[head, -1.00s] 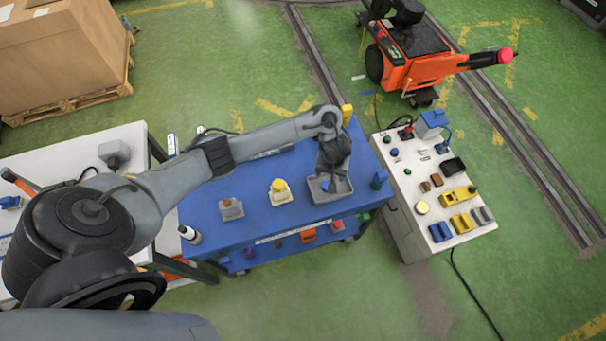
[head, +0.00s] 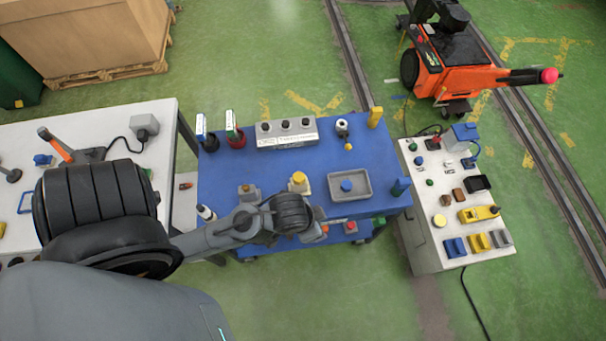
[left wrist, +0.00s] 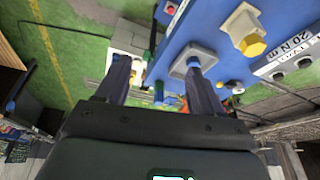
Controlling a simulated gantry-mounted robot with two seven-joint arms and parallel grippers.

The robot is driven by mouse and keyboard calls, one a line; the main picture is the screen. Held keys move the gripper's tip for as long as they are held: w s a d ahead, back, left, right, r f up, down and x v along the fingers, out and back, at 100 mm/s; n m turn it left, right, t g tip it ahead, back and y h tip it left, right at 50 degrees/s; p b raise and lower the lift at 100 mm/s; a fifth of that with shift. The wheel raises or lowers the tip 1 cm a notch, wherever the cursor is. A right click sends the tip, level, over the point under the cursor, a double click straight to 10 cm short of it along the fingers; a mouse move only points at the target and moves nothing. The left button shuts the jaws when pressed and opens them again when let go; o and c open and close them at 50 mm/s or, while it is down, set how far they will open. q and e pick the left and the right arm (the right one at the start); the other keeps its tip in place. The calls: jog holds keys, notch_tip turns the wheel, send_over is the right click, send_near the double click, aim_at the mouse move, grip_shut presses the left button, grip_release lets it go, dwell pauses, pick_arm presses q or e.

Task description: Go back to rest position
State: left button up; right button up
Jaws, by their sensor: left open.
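My left arm comes in from the left in the head view and ends at its dark wrist over the near edge of the blue table (head: 240,170). The jaws are hidden or hard to make out there. In the left wrist view my left gripper (left wrist: 158,72) has its two dark fingers spread wide, with nothing held between them. A yellow-topped piece on a pale base (head: 299,183) stands just behind the wrist. My right gripper is not in view.
A grey box with several knobs (head: 287,138) and small bottles stand at the table's back. A white bench (head: 430,240) with several small parts is to the right, another white table (head: 90,125) to the left. An orange cart (head: 450,80) stands behind on the green floor.

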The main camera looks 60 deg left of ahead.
pick_arm(q)
jog(key=shift+s+a+r, duration=0.35)
jog(key=shift+s, duration=0.3)
jog(key=shift+s+a+r, duration=0.3)
jog(key=shift+s+a, duration=0.05)
jog(key=shift+s, duration=0.25)
jog(key=shift+r, duration=0.1)
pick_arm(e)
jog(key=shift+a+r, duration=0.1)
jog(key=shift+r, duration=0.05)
